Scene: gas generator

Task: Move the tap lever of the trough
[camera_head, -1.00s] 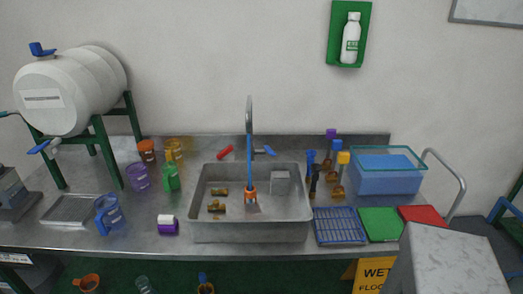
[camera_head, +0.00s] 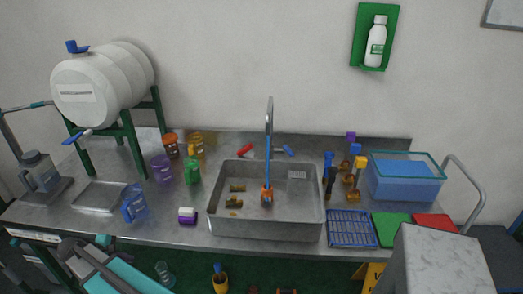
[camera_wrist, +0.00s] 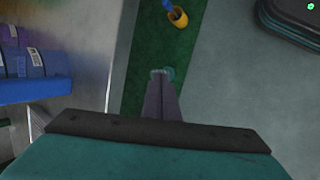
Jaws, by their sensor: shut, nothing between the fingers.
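The metal trough (camera_head: 268,229) is set on the steel counter in the head view. A tall curved tap (camera_head: 269,112) rises behind it, with a blue hose running down to an orange end (camera_head: 267,193) in the basin. A small blue lever (camera_head: 288,150) shows just right of the tap, at the back of the trough. In the wrist view my gripper (camera_wrist: 163,76) is shut and empty, pointing over a green floor strip, away from the trough. The trough and lever are not seen in the wrist view. Part of my teal and grey arm shows at the lower left of the head view, well below the lever.
A white barrel (camera_head: 104,84) on a green stand is at the left. Cups and a purple-capped roll (camera_head: 187,215) are left of the trough. Several brushes, a blue rack (camera_head: 351,228) and a blue box (camera_head: 404,178) are right. A marble-topped block (camera_head: 440,265) is in front right.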

